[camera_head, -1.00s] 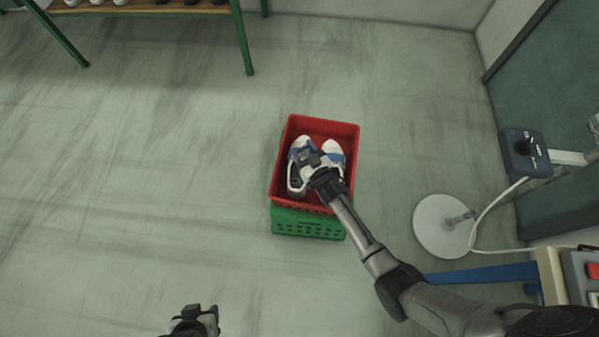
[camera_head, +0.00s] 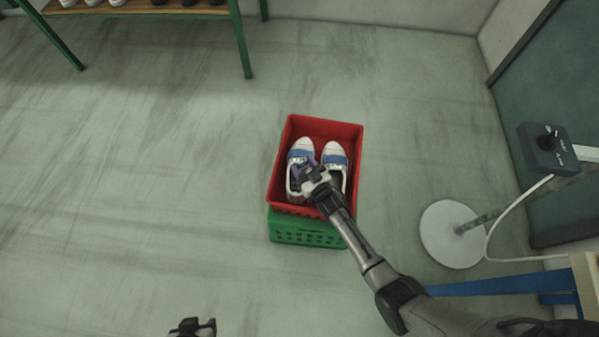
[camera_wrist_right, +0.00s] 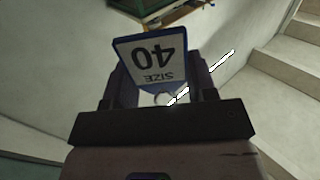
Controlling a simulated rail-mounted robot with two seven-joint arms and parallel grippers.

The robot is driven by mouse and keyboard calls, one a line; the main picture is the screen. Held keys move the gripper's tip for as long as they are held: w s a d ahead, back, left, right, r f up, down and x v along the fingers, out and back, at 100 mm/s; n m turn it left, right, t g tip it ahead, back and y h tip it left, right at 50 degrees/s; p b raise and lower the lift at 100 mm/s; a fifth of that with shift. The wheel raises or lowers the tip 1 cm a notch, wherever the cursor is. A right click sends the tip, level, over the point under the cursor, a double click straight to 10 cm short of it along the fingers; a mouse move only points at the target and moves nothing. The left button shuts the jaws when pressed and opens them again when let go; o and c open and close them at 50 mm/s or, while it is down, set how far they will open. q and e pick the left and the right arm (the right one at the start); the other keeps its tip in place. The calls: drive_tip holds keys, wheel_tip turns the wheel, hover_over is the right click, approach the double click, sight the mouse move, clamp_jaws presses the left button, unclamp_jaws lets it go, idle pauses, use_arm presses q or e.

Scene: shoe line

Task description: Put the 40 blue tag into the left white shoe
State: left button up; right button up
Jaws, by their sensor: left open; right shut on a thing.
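My right gripper (camera_head: 306,168) is shut on the 40 blue tag (camera_wrist_right: 150,58), which has a white face reading SIZE 40, upside down in the right wrist view, and a blue edge. In the head view the gripper is over the left white shoe (camera_head: 301,146), which has a blue strap, and hides part of its opening. I cannot tell whether the tag touches the shoe. The right white shoe (camera_head: 335,152) lies beside it, partly behind my arm. Both are in the red crate (camera_head: 351,131). My left gripper (camera_head: 194,326) is open at the bottom edge, apart from the crate.
The red crate sits on a green crate (camera_head: 290,231) on the floor. A round white stand base (camera_head: 447,236) with a pole and cable is to the right, below a dark control box (camera_head: 547,150). A shoe rack (camera_head: 150,8) stands at the top left. The left floor is clear.

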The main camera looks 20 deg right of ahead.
drive_tip(key=shift+f, duration=0.2)
drive_tip(key=o, duration=1)
drive_tip(key=shift+r, duration=0.1)
drive_tip(key=shift+r+p, duration=0.4)
drive_tip(key=s+d+r+p, duration=0.8)
drive_tip(key=r+p, duration=0.1)
drive_tip(key=r, duration=0.1)
drive_tip(key=shift+s, duration=0.25)
